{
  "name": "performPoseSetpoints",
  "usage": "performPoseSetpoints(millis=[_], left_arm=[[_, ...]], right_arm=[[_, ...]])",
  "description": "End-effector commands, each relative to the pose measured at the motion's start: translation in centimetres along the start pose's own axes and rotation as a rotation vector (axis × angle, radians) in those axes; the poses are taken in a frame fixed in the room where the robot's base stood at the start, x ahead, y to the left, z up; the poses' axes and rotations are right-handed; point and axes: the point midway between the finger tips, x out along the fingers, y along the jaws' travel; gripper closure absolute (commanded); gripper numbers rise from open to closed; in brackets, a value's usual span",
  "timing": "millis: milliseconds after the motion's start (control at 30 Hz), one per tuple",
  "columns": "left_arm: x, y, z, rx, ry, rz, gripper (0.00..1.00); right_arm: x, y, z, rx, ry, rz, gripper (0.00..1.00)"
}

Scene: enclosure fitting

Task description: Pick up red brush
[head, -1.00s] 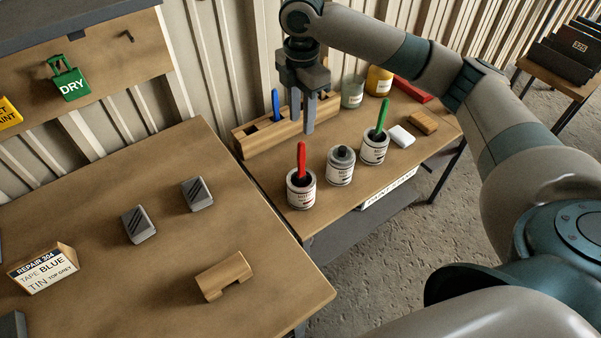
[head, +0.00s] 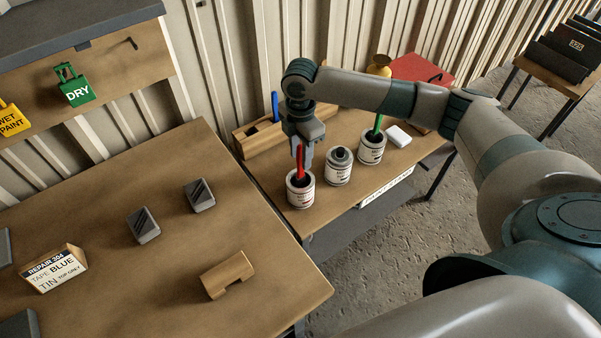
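The red brush (head: 300,168) stands handle up in the white tin (head: 301,193) nearest the wooden table, on the small bench. My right gripper (head: 302,157) points down over this tin, with its fingertips at the upper part of the red handle. One finger shows just right of the handle; the other is largely hidden. I cannot tell whether the fingers press on the handle. My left gripper is not in view.
A grey-topped tin (head: 338,166) and a tin (head: 371,148) with a green brush (head: 377,124) stand to the right. A wooden rack (head: 251,139) with a blue handle (head: 275,106) is behind.

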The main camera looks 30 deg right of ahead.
Motion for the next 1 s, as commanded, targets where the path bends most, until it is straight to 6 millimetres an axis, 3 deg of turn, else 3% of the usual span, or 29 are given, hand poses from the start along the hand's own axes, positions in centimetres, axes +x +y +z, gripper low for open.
performPoseSetpoints(millis=[467,800,1000], left_arm=[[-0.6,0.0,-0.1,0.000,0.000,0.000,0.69],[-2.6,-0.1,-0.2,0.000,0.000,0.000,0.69],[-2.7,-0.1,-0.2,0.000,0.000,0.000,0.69]], right_arm=[[0.6,-0.1,-0.1,0.001,0.001,-0.002,0.67],[4.5,-0.3,-0.3,0.001,0.000,-0.002,0.67],[5.3,-0.3,-0.2,0.000,0.000,0.001,0.67]])
